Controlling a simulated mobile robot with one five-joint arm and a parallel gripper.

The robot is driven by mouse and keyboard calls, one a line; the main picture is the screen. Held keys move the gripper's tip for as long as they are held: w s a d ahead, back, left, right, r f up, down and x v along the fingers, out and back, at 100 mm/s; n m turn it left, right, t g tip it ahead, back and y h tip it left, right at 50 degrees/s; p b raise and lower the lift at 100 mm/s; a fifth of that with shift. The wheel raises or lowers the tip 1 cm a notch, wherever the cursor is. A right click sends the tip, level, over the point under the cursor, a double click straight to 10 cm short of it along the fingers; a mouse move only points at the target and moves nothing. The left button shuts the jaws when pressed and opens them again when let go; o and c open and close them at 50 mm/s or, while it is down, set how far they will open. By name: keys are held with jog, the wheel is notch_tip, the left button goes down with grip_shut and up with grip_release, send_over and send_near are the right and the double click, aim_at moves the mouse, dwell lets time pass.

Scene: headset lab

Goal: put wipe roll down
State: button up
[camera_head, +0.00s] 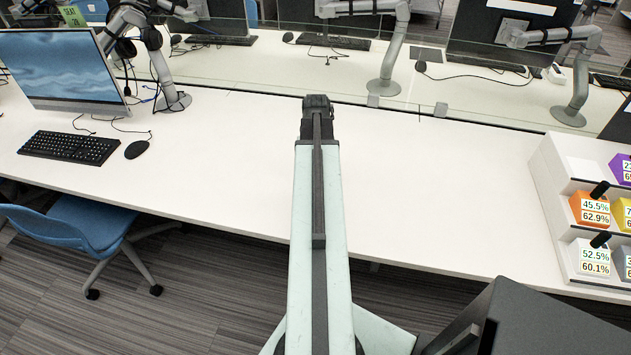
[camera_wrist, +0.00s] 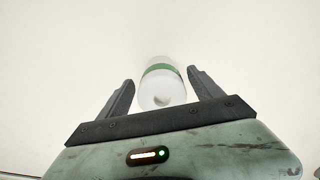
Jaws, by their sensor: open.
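The wipe roll (camera_wrist: 161,84) shows in the wrist view as a white cylinder with a green band. It is just ahead of and between the two fingers of my gripper (camera_wrist: 160,90), with a gap visible on each side. The fingers are open. The roll appears against the plain white surface of the desk (camera_head: 430,185); whether it rests on it is hard to tell. In the head view my arm reaches out over the desk, and its end hides the roll.
A monitor (camera_head: 62,70), keyboard (camera_head: 68,147) and mouse (camera_head: 137,149) stand at the left of the desk. A white rack with coloured labelled boxes (camera_head: 590,208) stands at the right. A clear divider runs along the back. A blue chair (camera_head: 80,225) is at the front left.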

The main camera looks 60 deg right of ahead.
notch_tip(320, 180, down, 2)
jog(key=shift+f+b, duration=0.15)
jog(key=shift+b, duration=0.35)
grip_shut()
notch_tip(320, 180, up, 11)
jog(key=p, duration=1)
jog(key=shift+f+p, duration=0.1)
jog(key=shift+p, duration=0.3)
